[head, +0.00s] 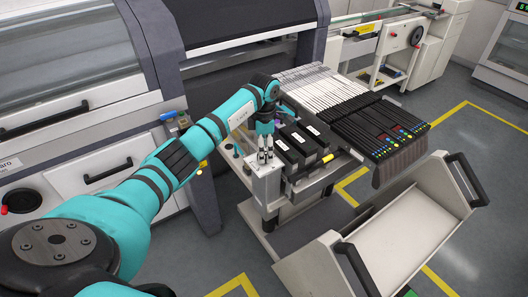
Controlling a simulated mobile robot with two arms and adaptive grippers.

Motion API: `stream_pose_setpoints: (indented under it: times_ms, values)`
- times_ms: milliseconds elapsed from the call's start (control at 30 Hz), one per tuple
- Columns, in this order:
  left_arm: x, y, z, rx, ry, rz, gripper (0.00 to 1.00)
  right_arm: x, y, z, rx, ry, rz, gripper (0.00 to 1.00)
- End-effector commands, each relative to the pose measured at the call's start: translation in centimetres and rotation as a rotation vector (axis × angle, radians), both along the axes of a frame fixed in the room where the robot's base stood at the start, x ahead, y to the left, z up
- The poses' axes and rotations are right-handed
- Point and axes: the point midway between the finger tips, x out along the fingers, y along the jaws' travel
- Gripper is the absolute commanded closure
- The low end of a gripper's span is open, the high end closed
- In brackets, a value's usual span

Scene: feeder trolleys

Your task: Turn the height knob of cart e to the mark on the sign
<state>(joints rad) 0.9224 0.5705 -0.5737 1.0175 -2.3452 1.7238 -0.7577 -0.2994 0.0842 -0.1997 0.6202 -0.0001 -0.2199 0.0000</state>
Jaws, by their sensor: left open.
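A feeder trolley (262,186) stands in the middle of the head view, with a pale upright housing at its near end. I cannot read a letter on it. My left gripper (265,157) points down over the top of this housing, its fingers slightly apart, with nothing seen between them. I cannot tell whether the fingers touch the housing. The height knob cannot be made out; the gripper and arm may cover it. No sign with a mark can be made out. My right gripper is not in view.
Black bins (295,150) and rows of white and black feeders (375,130) sit on the trolley. A pale tray cart (400,245) with black handles stands at the lower right. A large machine (75,70) fills the left. Grey floor with yellow lines is open at right.

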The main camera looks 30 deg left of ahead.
Motion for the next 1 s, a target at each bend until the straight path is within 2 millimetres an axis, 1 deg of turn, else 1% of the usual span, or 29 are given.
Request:
stream_pose_setpoints:
  times_ms: [100, 200, 333, 567, 667, 1000]
  values:
    - [0.0, -0.1, -1.7, -0.002, 0.002, 0.002, 0.35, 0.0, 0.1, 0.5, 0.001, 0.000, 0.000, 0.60]
    - [0.0, 0.0, -2.5, 0.000, 0.000, 0.001, 0.35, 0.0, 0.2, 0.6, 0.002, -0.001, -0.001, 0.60]
    - [0.0, 0.0, -3.1, 0.000, 0.000, 0.001, 0.35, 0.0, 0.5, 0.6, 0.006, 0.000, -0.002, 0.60]
    - [0.0, 0.0, -3.1, 0.000, 0.000, 0.001, 0.35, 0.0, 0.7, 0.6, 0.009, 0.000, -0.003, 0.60]
    - [0.0, 0.0, -3.1, 0.000, 0.000, 0.001, 0.47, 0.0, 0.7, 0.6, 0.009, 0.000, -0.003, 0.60]
    - [0.0, 0.0, -3.1, 0.001, -0.001, 0.001, 0.91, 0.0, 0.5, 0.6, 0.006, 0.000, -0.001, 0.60]
